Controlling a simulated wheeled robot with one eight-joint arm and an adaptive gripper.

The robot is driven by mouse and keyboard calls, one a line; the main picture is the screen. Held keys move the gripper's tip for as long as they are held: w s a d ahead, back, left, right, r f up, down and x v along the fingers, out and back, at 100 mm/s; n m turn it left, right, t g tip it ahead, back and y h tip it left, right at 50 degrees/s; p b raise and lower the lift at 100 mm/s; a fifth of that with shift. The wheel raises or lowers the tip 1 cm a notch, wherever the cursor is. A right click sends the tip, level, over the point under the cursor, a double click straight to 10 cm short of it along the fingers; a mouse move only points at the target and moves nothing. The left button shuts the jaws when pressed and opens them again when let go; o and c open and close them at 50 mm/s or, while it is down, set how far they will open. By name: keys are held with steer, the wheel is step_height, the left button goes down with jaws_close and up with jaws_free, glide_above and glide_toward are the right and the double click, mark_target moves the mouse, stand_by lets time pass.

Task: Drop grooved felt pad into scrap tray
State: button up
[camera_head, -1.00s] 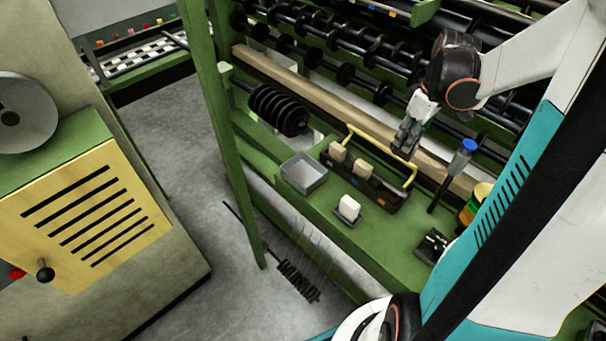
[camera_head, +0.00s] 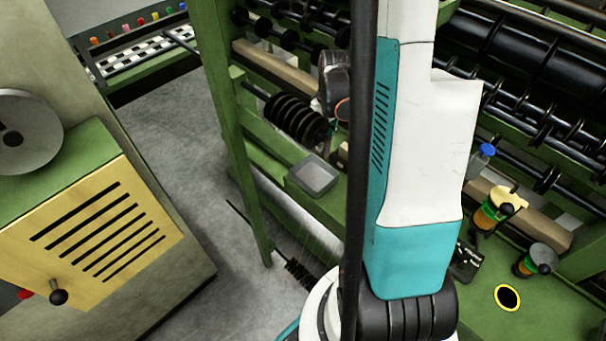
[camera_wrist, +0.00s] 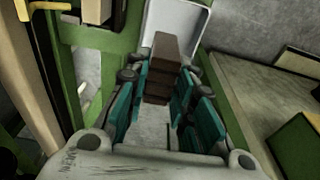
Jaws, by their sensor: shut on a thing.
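In the wrist view my gripper (camera_wrist: 158,98) is shut on a dark brown block with grooves across it, which I take as the grooved felt pad (camera_wrist: 160,70). The teal finger pads lie on both sides of it. The scrap tray, a small grey open box, stands on the green ledge in the head view (camera_head: 314,178). A pale grey tray surface, likely the same one, shows in the wrist view (camera_wrist: 180,18) beyond the pad. The pad's far end overlaps it in the picture; the height between them cannot be told.
A black ribbed spool (camera_head: 295,118) is mounted just behind the tray. A green upright post (camera_head: 232,130) stands to its left. Grey floor is open at left.

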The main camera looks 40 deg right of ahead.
steer(key=shift+f+b, duration=1.95)
steer(key=shift+f, duration=1)
steer(key=o, duration=1.1)
steer(key=shift+r, duration=0.15)
steer(key=r, duration=0.4)
steer(key=s+r, duration=0.1)
steer(key=r, duration=0.6)
steer(key=shift+s+d+r, duration=0.1)
steer(key=shift+s+r, duration=0.15)
steer(key=shift+r, duration=0.15)
